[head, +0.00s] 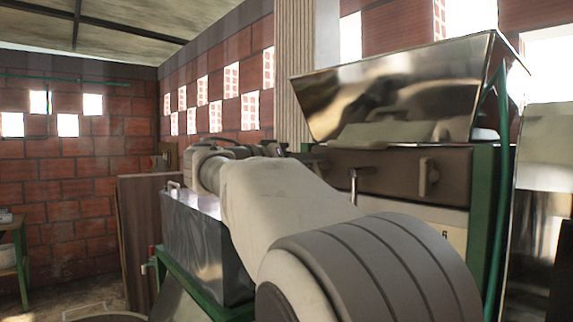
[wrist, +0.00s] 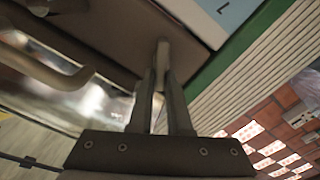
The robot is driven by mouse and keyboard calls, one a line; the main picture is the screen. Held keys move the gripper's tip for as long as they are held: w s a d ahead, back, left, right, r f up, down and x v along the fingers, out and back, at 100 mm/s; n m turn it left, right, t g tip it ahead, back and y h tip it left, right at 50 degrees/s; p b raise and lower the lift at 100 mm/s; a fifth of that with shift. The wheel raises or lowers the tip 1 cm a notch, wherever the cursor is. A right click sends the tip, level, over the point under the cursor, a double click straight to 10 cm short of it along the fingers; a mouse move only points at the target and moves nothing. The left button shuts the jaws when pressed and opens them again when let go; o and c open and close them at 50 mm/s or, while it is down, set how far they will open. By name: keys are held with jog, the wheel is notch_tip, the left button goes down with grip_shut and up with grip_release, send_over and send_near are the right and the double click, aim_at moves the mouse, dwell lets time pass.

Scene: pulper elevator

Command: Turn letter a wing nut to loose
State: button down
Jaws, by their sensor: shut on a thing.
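My gripper (wrist: 161,84) points up in the wrist view, its two dark fingers close together on a pale, narrow wing nut (wrist: 163,52). This wing nut sits against the brown panel of the machine (wrist: 105,38). In the head view my gripper (head: 308,156) is small and partly hidden behind my arm, at the left end of the brown panel, and the held nut cannot be made out. Another pale wing nut (head: 428,176) stands upright on the panel farther right, apart from my gripper. I cannot see a letter "a" in either view.
A shiny metal hopper (head: 400,88) rises above the panel. A bent metal handle (head: 355,183) sticks out below it; a curved bar (wrist: 45,65) shows in the wrist view. A plate with a letter (wrist: 212,14) lies near the held nut. A metal tank (head: 205,245) stands left.

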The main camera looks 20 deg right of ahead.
jog(key=n, duration=0.3)
jog(key=f+n+p, duration=0.1)
jog(key=n, duration=0.3)
jog(key=n+p, duration=0.1)
jog(key=n, duration=0.3)
jog(key=shift+w+f, duration=0.3)
jog(key=shift+f, duration=0.1)
jog(key=shift+n, duration=0.4)
jog(key=c, duration=0.9)
grip_release()
jog(key=shift+s+r, duration=0.1)
jog(key=shift+o, duration=0.2)
jog(key=shift+a, duration=0.1)
jog(key=b+v, duration=0.1)
jog(key=v, duration=1.6)
jog(key=shift+a+b, duration=0.2)
jog(key=shift+b, duration=0.15)
